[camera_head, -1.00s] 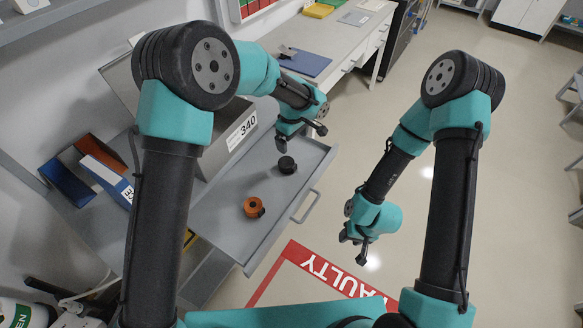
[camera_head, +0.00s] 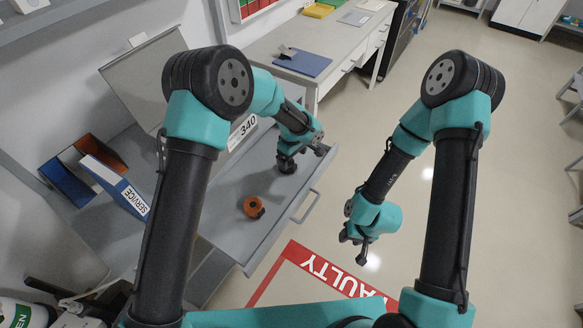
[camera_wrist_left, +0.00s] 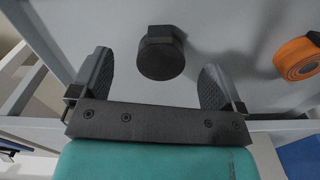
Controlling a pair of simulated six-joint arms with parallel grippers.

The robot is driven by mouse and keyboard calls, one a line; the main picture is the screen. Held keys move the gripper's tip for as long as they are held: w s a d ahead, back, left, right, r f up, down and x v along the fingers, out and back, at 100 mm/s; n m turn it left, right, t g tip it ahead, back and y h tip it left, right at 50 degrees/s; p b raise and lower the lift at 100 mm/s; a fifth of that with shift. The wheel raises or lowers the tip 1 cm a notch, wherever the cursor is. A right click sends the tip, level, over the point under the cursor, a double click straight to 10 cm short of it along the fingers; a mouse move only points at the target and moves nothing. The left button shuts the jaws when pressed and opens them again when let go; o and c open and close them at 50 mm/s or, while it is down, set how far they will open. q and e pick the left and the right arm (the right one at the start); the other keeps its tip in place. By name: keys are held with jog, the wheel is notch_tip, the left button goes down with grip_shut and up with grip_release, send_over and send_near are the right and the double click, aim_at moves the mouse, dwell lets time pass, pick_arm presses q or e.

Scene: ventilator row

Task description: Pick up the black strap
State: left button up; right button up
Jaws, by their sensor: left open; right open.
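The black strap (camera_wrist_left: 160,55) is a dark roll in the drawer. In the left wrist view it lies between the two spread fingers of my left gripper (camera_wrist_left: 158,80), a little beyond them, with no visible contact. In the head view the strap (camera_head: 287,165) is partly hidden beneath my left gripper (camera_head: 303,153). My left gripper is open and empty, above the drawer's far end. My right gripper (camera_head: 355,236) is open and empty, over the floor to the right of the drawer.
An orange strap roll (camera_head: 253,207) lies nearer in the same drawer (camera_head: 228,217); it also shows in the left wrist view (camera_wrist_left: 299,58). The drawer has a raised rim and a handle (camera_head: 306,207). Blue and orange binders (camera_head: 90,170) stand left. A desk (camera_head: 325,45) stands behind.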

aim_at(291, 164)
pick_arm(q)
jog(key=f, duration=0.5)
jog(key=shift+w+a, duration=0.1)
jog(key=shift+a, duration=0.1)
jog(key=c, duration=1)
